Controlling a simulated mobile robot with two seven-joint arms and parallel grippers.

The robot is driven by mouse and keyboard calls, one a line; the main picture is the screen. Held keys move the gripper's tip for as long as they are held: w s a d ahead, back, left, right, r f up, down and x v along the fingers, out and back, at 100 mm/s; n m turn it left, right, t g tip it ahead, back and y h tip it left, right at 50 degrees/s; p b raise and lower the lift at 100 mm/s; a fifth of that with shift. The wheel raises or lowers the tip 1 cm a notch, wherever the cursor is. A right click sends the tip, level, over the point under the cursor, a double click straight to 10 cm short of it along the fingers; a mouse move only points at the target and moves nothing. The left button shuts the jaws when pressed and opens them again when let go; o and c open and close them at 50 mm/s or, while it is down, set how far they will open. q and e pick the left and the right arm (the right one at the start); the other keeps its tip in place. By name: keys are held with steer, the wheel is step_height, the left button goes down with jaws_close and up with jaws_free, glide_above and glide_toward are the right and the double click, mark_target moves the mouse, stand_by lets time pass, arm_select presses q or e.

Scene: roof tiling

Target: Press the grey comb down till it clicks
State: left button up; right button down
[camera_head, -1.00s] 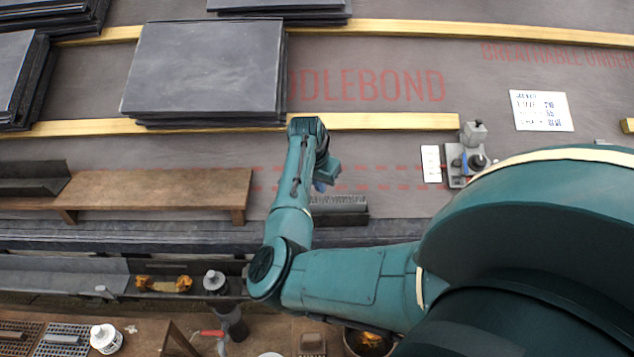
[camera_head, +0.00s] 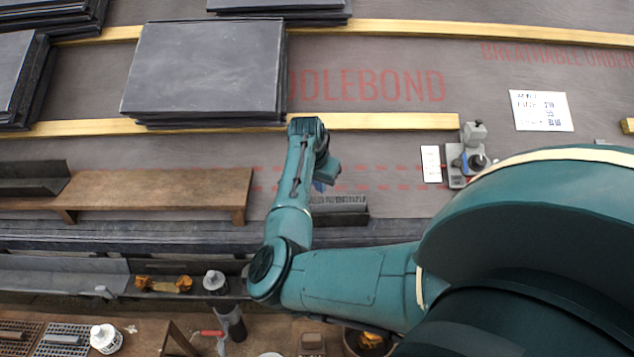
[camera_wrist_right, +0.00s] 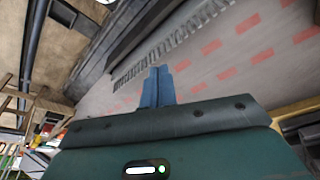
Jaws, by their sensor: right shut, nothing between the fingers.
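The grey comb (camera_head: 342,201) is a short toothed strip on a dark rail near the roof's lower edge in the head view. In the right wrist view the comb (camera_wrist_right: 180,42) shows as a row of teeth beyond the fingers. My right gripper (camera_head: 319,187) is just above the left end of the comb, partly hidden by its own wrist. Its blue fingers (camera_wrist_right: 158,84) are shut together with nothing between them. I cannot tell whether the fingertips touch the comb. My left gripper is not in view.
A slate stack (camera_head: 205,70) lies behind, across the wooden battens (camera_head: 390,121). A brown board (camera_head: 160,190) is to the left. A grey tool (camera_head: 470,160) and a white card (camera_head: 431,164) are to the right. The gutter (camera_head: 60,275) runs along the front.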

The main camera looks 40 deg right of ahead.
arm_select(q)
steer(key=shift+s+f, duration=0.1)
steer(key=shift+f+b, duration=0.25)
steer(key=shift+b, duration=0.05)
arm_select(e)
steer(key=shift+f, duration=0.85)
stand_by(0.3)
stand_by(0.4)
